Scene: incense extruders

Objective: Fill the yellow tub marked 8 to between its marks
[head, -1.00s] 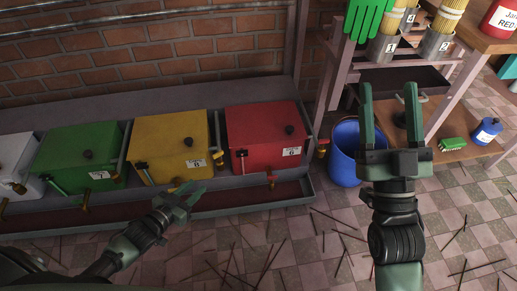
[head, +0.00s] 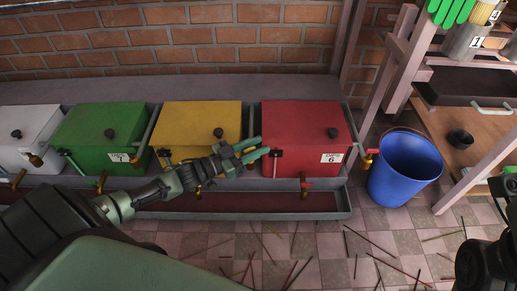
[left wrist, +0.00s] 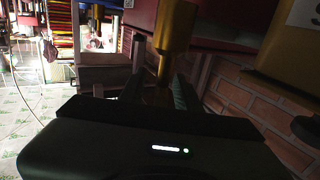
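The yellow tub (head: 195,122) stands between the green and red tubs in the row along the wall. Its lid is on, and my left gripper covers its front label in the head view. In the left wrist view the yellow tub (left wrist: 275,55) fills the upper right, with a cut-off label. My left gripper (head: 256,149) is at the tub's front right corner, pointing right, with its fingers apart. In the left wrist view a brass cylinder (left wrist: 175,30) stands up close before the fingers; I cannot tell whether they touch it. My right gripper (head: 506,187) is partly cut off at the right edge.
A red tub marked 6 (head: 308,125) is just right of my left gripper. A green tub marked 7 (head: 95,135) and a white tub (head: 22,130) stand left. A trough (head: 240,203) runs below. A blue bucket (head: 404,168) stands right, beside a shelf (head: 470,155). Sticks litter the floor.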

